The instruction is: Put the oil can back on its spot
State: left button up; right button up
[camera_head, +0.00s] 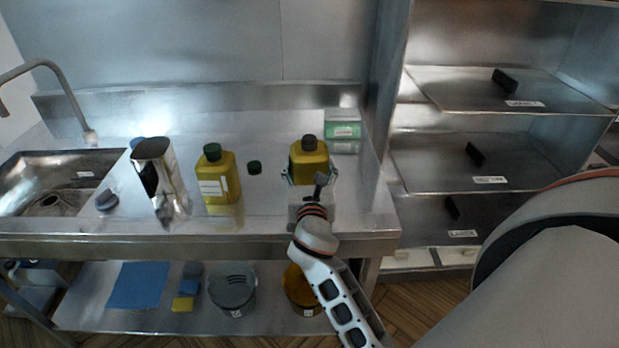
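A yellow bottle with a dark cap (308,160) stands upright on the steel counter at the right. My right gripper (310,177) is at its near side, with one finger at each side of it. I cannot tell whether the fingers press on it; its lower front is partly hidden by the gripper. A second yellow bottle (217,180), with a green cap and white label, stands to the left. A shiny metal can (168,180) with a dark panel stands further left. The frame does not settle which of these is the oil can. My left gripper is not in view.
A small dark green cap (254,167) lies between the bottles. Green-and-white boxes (342,130) stand behind the right bottle. A sink (90,162) is at the left, a shelf rack (430,165) at the right. Buckets (233,290) stand on the lower shelf.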

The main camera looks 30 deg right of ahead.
notch_tip(320, 180, down, 3)
jog(key=shift+r+b, duration=0.1)
jog(key=shift+b, duration=0.3)
jog(key=shift+f, duration=0.2)
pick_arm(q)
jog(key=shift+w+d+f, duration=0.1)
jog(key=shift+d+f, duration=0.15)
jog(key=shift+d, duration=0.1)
pick_arm(e)
jog(key=o, duration=1.5)
jog(key=shift+f, duration=0.15)
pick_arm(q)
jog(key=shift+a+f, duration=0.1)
pick_arm(e)
jog(key=shift+r, duration=0.2)
